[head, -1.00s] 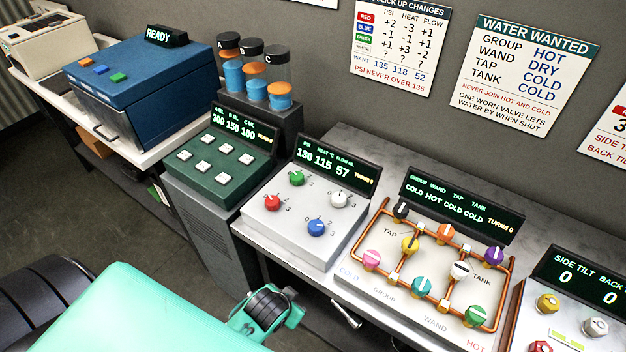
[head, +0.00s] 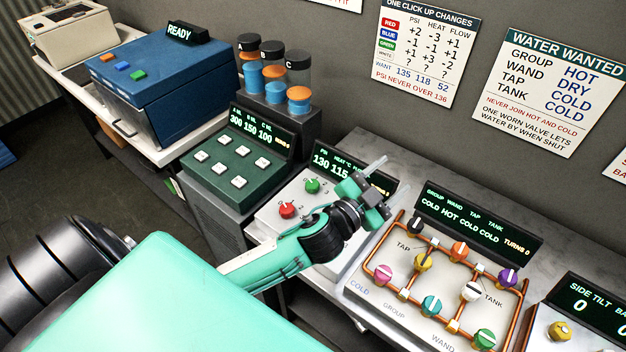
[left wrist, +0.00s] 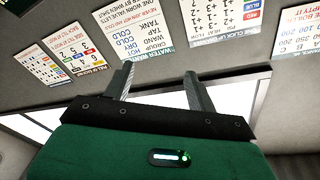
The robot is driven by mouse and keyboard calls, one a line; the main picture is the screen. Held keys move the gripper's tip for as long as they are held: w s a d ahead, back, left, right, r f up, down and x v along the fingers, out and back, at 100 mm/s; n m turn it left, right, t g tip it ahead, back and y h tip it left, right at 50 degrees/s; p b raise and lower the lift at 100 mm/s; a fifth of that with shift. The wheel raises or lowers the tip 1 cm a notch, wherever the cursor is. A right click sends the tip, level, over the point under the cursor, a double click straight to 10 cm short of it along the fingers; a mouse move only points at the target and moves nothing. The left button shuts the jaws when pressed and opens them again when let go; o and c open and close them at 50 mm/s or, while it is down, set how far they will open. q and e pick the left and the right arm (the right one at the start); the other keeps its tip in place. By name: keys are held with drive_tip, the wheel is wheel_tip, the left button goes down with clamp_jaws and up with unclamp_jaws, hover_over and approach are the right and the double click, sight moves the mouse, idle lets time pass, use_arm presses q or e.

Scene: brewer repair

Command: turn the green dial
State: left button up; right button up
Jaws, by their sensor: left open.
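The green dial (head: 312,186) sits at the top left of the white dial panel (head: 270,213), beside the red dial (head: 288,209). The panel's white and blue dials are hidden behind my left arm. My left gripper (head: 380,178) is open and empty, to the right of the green dial and in front of the panel's display (head: 325,163). The display shows PSI 130 and HEAT 115; its right part is covered. In the left wrist view my open fingers (left wrist: 157,84) point toward the wall signs, and no dial shows. My right gripper is not in view.
Right of the dial panel is a pipe panel (head: 392,318) with several coloured knobs, including another green knob (head: 485,339). Left is a green button box (head: 225,205). A wall chart (head: 426,52) reads WANT 135 118 52 and PSI never over 136.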

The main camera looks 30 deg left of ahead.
use_arm(q)
drive_tip(key=w+d+r+m+h, duration=0.1)
drive_tip(key=d+r+m+h, duration=0.4)
drive_tip(key=m+h, duration=0.2)
drive_tip(key=m+g+y, duration=1.2)
drive_tip(key=m+g, duration=0.2)
drive_tip(key=g, duration=0.4)
hover_over(312, 183)
wheel_tip(312, 183, down, 10)
drive_tip(key=r, duration=0.1)
wheel_tip(312, 183, down, 13)
drive_tip(key=p, duration=0.6)
drive_tip(key=shift+f, duration=0.6)
